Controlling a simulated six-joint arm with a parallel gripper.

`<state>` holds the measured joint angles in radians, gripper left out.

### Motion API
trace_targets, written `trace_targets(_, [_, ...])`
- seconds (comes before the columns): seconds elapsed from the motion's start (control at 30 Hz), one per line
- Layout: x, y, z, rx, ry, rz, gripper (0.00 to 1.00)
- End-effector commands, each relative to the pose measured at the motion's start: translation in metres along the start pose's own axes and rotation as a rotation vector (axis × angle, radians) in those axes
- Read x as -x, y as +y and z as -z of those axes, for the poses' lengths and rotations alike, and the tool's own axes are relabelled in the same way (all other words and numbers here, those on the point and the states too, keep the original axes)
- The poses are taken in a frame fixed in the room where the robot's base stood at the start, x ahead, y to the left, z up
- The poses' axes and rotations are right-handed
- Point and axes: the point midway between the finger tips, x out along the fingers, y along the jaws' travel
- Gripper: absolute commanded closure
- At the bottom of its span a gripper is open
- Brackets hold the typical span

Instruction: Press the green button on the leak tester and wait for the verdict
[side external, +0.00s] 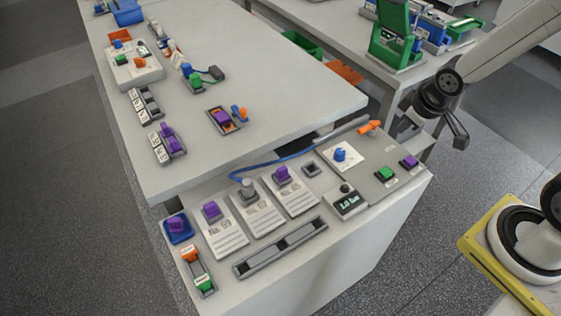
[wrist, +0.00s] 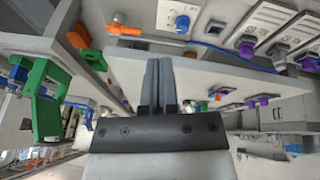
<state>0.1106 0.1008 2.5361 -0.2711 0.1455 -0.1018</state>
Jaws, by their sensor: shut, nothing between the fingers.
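The leak tester (side external: 365,178) is a grey panel at the right end of the low cabinet. A small dark display (side external: 348,203) reads what looks like 1.0 bar. The panel also has a blue knob (side external: 340,155) and an orange lever (side external: 368,127). My gripper (side external: 460,140) is shut and empty, in the air to the right of the panel, apart from the button. In the wrist view its fingers (wrist: 158,68) are together; I cannot make out the green button there.
A blue hose (side external: 270,163) runs across the back of the cabinet to a grey fitting. Several numbered cards with purple parts (side external: 283,175) lie left of the tester. A white table (side external: 250,80) stands behind, and another with a green fixture (side external: 395,38) behind my arm.

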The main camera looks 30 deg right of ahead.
Motion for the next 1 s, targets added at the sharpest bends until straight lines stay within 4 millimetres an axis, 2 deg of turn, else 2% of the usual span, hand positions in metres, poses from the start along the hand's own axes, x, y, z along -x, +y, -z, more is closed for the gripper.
trace_targets(0.2, [-0.018,0.025,0.006,0.204,0.08,-0.036,1.0])
trace_targets(0.47, [-0.037,0.042,0.011,0.45,0.183,-0.036,1.0])
trace_targets(0.73, [-0.053,0.046,0.008,0.693,0.307,0.007,1.0])
trace_targets(1.0, [-0.064,0.038,-0.002,0.909,0.458,0.085,1.0])
